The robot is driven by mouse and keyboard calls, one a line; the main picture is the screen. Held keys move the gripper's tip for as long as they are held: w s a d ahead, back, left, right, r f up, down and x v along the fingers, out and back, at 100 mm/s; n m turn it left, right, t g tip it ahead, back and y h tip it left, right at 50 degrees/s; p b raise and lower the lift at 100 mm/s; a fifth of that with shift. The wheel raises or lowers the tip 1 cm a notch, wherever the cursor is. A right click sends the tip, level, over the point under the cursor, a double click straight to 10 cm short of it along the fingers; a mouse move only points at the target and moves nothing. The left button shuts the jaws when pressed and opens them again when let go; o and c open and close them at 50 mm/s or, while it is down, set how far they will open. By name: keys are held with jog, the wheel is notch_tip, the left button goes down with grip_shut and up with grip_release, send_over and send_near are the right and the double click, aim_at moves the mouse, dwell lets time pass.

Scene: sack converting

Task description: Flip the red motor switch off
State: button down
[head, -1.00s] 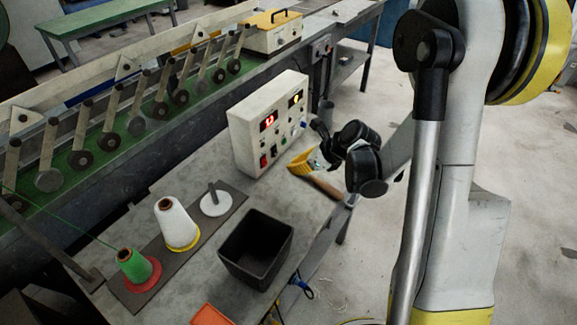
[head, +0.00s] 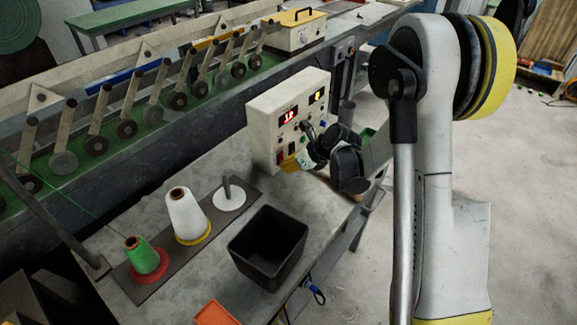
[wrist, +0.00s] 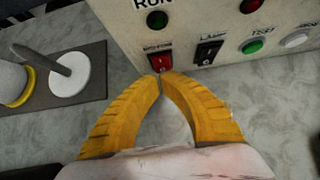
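The red motor switch (wrist: 160,61) is a small red rocker in a dark frame, low on the front of the pale control box (head: 262,130). In the wrist view its label is too blurred to read fully. My gripper (wrist: 161,75) has two yellow fingers with their tips together, just below the switch's lower edge. Whether they touch it I cannot tell. Nothing shows between the fingers. In the head view my gripper (head: 288,164) is at the lower front of the box and partly hides the panel.
A black lamp switch (wrist: 207,51) is just right of the red one, with a green button (wrist: 252,47) and a white button (wrist: 297,39) further right. A black bin (head: 240,250) and thread cones (head: 185,215) stand on the bench, left of my gripper.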

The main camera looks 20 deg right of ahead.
jog(key=shift+w+a+f+b, duration=0.3)
jog(key=shift+w+b, duration=0.05)
jog(key=shift+b, duration=0.05)
jog(key=shift+r, duration=0.25)
jog(key=shift+r+p, duration=0.55)
jog(key=shift+r, duration=0.1)
jog(key=shift+d, duration=0.1)
